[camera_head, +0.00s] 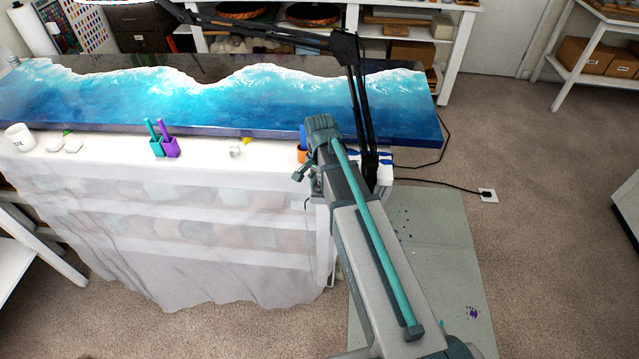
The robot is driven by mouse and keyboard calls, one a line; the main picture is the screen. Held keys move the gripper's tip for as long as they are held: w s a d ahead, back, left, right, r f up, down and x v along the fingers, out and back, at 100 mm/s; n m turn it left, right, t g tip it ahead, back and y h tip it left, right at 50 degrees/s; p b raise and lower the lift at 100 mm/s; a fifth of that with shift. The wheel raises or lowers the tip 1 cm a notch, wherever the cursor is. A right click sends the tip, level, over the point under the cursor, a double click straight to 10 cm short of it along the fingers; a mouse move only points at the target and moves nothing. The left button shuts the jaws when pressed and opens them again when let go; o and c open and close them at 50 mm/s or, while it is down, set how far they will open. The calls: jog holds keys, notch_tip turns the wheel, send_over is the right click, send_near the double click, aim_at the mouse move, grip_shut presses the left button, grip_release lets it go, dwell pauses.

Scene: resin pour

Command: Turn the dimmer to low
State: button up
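No dimmer can be made out for certain. A black lamp (357,85) with a jointed arm rises at the table's right end. My arm reaches up from the bottom right to this end of the table. My gripper (303,177) seems to be the small dark part beside the table's front right corner. Its fingers are too small and partly hidden to read. The arm hides part of the table's right end.
A blue wave resin slab (220,100) covers most of the table. A white mug (19,137), teal and purple holders (170,147) and an orange cup (302,155) stand along the front. A black cord runs to a white plate (488,195) on the floor. A speckled mat (440,255) lies at right.

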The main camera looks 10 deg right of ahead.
grip_shut()
jog(key=shift+n, duration=0.4)
jog(key=n, duration=0.4)
jog(key=shift+n+b, duration=0.3)
jog(key=shift+b, duration=0.1)
jog(key=n, duration=0.9)
jog(key=shift+n+b, duration=0.4)
jog(key=n, duration=0.4)
jog(key=shift+n, duration=0.4)
